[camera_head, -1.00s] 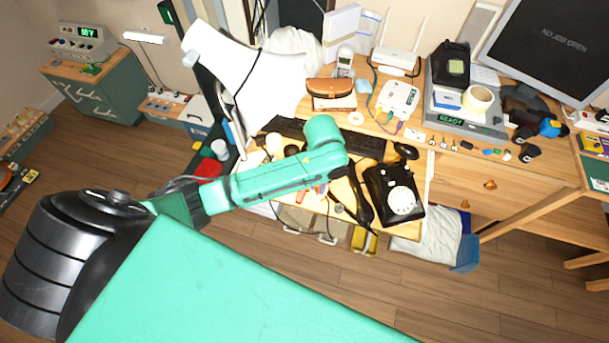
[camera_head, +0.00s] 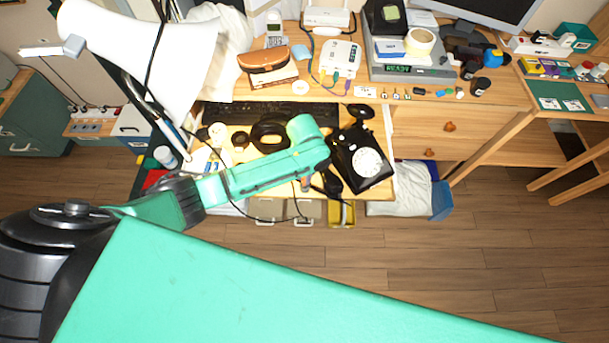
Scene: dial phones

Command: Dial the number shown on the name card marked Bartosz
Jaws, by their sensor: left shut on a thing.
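A black rotary phone (camera_head: 372,181) with a white dial (camera_head: 367,161) stands at the front right of the wooden desk. A long black piece that looks like its handset (camera_head: 331,184) is at its left side. My left arm reaches in from the left over the desk. My left gripper (camera_head: 318,180) is at its end, left of the phone, mostly hidden under the teal wrist, and appears shut on the handset. No name Bartosz is legible. My right gripper is out of view.
A keyboard (camera_head: 265,112) and a dark rounded object (camera_head: 268,132) are behind my left arm. A white box with cables (camera_head: 340,57), a brown case (camera_head: 266,58) and a grey scale (camera_head: 410,68) stand farther back. A white lamp (camera_head: 140,55) stands at left. Open floor is right of the phone.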

